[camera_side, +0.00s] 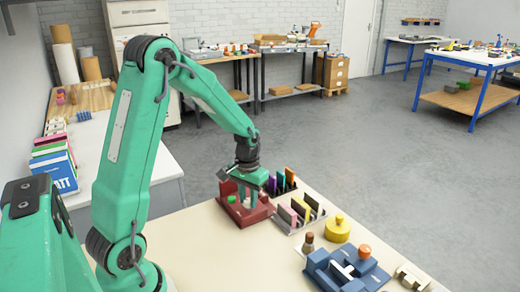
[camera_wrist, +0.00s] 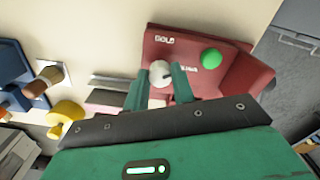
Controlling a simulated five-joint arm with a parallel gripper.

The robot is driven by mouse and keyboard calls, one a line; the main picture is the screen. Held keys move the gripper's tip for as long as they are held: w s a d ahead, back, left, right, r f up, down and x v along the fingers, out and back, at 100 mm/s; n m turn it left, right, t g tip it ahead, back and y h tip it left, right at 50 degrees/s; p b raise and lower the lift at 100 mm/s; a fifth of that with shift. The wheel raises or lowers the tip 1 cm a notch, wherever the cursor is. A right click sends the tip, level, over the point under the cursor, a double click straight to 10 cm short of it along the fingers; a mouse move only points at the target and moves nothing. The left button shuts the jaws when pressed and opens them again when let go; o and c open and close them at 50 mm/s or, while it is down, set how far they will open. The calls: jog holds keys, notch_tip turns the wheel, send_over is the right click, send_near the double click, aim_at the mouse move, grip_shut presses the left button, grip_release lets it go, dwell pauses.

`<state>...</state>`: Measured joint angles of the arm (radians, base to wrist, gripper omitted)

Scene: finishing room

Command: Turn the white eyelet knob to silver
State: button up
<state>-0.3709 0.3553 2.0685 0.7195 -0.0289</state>
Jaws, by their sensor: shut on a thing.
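The red eyelet press (camera_side: 232,214) stands near the far edge of the cream table. It also fills the upper right of the wrist view (camera_wrist: 218,45), with a green button (camera_wrist: 211,58), a "GOLD" label (camera_wrist: 164,40) and a second, partly blocked label (camera_wrist: 187,67). The white knob (camera_wrist: 160,72) sits on its face, near both labels. My gripper (camera_wrist: 160,77) has one finger on each side of the knob and is shut on it. I cannot read where the knob points.
Racks with coloured pieces (camera_side: 300,212) stand close right of the press. A yellow round piece (camera_side: 337,229) and a blue fixture (camera_side: 340,270) with an orange ball lie nearer the front right. The table's front middle is bare.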

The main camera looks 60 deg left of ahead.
aim_at(248, 201)
jog(key=m, duration=0.6)
jog(key=shift+w, duration=0.15)
jog(key=shift+m, duration=0.3)
jog(key=o, duration=1)
jog(key=shift+r, duration=0.1)
jog(key=shift+r, duration=3.85)
jog(key=shift+d, duration=0.1)
